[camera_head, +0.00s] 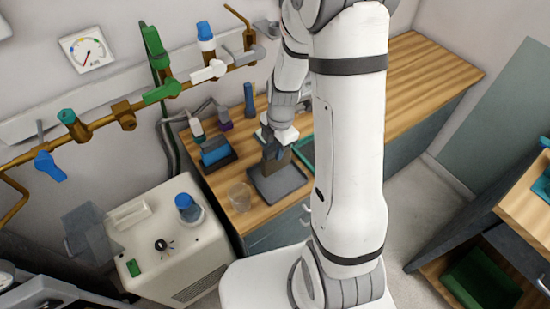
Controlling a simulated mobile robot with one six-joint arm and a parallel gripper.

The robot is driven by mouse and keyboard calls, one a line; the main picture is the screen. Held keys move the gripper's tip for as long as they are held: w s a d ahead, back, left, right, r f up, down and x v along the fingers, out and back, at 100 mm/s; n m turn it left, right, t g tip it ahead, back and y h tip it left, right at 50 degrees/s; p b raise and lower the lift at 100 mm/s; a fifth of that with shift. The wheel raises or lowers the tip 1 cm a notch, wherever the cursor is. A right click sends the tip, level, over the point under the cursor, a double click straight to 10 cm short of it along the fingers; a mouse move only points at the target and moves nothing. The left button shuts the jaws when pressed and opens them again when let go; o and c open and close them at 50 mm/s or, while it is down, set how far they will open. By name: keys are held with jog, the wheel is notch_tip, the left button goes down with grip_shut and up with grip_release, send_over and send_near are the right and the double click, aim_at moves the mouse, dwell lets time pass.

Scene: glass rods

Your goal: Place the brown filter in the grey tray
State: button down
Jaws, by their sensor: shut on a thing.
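The grey tray (262,195) lies on the wooden counter, near its front edge. My gripper (273,154) points down over the back part of the tray and is shut on the brown filter (281,165). The filter shows as a small brownish block just below the fingers, partly hidden by them. I cannot tell whether its lower edge touches the tray or hangs just above it. The front part of the tray is bare.
A clear glass beaker (240,196) stands left of the tray. A blue block in a dark holder (216,155) and a blue bottle (249,98) stand behind. A teal-rimmed tray (307,151) is partly hidden by my arm. A white machine (170,235) stands left of the counter.

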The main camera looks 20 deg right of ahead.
jog(key=shift+s+d+f+p, duration=0.1)
jog(key=shift+f+p, duration=0.1)
jog(key=shift+f, duration=1.15)
jog(key=shift+s+f+p, duration=0.1)
jog(key=shift+f+p, duration=0.1)
jog(key=shift+f, duration=1.1)
jog(key=shift+f, duration=0.1)
jog(key=shift+f, duration=0.1)
jog(key=c, duration=1.3)
grip_release()
jog(key=shift+o, duration=0.2)
